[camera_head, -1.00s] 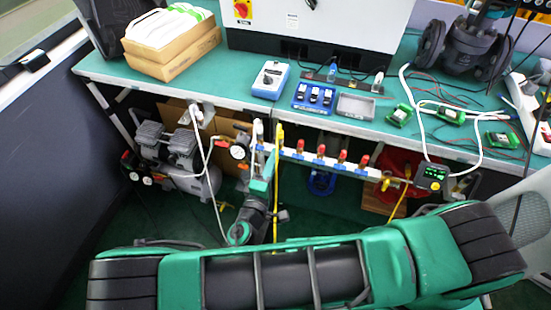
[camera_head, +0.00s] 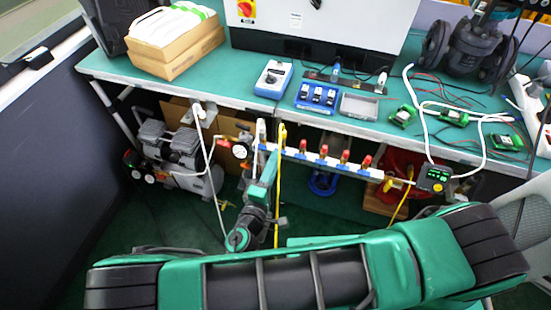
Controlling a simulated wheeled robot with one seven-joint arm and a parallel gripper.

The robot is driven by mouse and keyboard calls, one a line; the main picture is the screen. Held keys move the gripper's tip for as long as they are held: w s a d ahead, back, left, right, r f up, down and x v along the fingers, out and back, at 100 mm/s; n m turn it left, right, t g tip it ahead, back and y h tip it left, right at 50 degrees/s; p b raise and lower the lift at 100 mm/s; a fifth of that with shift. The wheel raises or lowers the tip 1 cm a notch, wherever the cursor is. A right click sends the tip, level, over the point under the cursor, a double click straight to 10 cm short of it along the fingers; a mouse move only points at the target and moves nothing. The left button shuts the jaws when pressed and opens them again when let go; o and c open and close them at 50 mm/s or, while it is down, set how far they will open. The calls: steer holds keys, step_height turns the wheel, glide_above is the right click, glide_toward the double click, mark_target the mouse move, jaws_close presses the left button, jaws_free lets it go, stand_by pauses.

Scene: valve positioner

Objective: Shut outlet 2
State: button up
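A white manifold bar (camera_head: 330,160) runs under the front edge of the bench, sloping down to the right. Several red valve handles (camera_head: 323,153) stand along it, with blue parts below. No outlet numbers are readable, so I cannot tell which one is outlet 2. My gripper (camera_head: 271,160) is at the far end of my green arm, near the left end of the manifold and left of the red handles. Its fingers are too small and overlapped to show whether they are open, and I cannot tell whether it touches the manifold.
A yellow hose (camera_head: 280,190) hangs close to my gripper's right. A gauge (camera_head: 240,151) and a white hose (camera_head: 209,160) are to its left. A digital display (camera_head: 435,179) sits at the manifold's right end. A compressor (camera_head: 185,150) stands under the green bench (camera_head: 225,85).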

steer(key=v, duration=0.9)
stand_by(0.3)
